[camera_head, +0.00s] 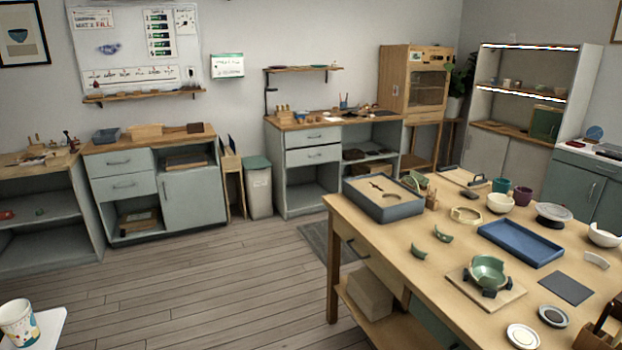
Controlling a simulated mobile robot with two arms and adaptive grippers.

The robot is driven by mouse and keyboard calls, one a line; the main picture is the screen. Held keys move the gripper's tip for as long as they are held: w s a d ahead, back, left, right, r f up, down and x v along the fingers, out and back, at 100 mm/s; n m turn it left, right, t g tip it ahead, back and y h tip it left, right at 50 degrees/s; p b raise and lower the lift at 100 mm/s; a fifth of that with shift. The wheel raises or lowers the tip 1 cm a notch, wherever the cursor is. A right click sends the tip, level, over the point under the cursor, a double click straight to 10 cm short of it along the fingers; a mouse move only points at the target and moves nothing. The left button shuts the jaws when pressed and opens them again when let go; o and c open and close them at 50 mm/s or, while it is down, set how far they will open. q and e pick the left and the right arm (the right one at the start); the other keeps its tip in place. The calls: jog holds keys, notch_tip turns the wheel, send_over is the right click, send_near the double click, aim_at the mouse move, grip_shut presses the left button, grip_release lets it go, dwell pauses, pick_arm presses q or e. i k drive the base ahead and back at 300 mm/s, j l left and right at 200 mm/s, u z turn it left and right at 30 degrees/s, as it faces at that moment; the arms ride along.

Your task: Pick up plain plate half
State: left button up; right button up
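On the wooden worktable (400,255) I cannot single out the plain plate half with certainty. A pale curved piece (596,260) lies near the table's right side and looks like part of a broken dish. Two green curved shards lie apart on the left part of the table, one nearer the front (417,252) and one behind it (443,234). A green bowl (487,271) with a broken-looking rim sits in a holder on a wooden board. Neither of my grippers is in view.
The table also holds a grey box (384,213), a blue tray (520,254), a dark mat (566,288), small round dishes (523,336) and bowls. A patterned cup (18,322) stands at lower left. Open wooden floor (210,280) lies left of the table.

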aim_at(422, 179)
jog(key=i+j+u, duration=0.2)
jog(key=i, duration=0.65)
jog(key=i+l+u, duration=0.2)
jog(key=i, duration=0.7)
jog(key=i+u, duration=0.15)
jog(key=i, duration=0.7)
jog(key=i+z, duration=0.1)
jog(key=i, duration=0.6)
jog(key=i+j+z, duration=0.1)
jog(key=i, duration=0.55)
jog(key=i+j+z, duration=0.1)
jog(key=i+j, duration=0.15)
jog(key=i, duration=0.45)
jog(key=i+l+z, duration=0.1)
jog(key=i+z, duration=0.15)
jog(key=z, duration=0.2)
jog(key=i+z, duration=0.3)
jog(key=z, duration=0.2)
jog(key=i+j+z, duration=0.1)
jog(key=i+z, duration=0.15)
jog(key=z, duration=0.2)
jog(key=i+j+z, duration=0.15)
jog(key=z, duration=0.35)
jog(key=i+j, duration=0.05)
jog(key=i, duration=0.05)
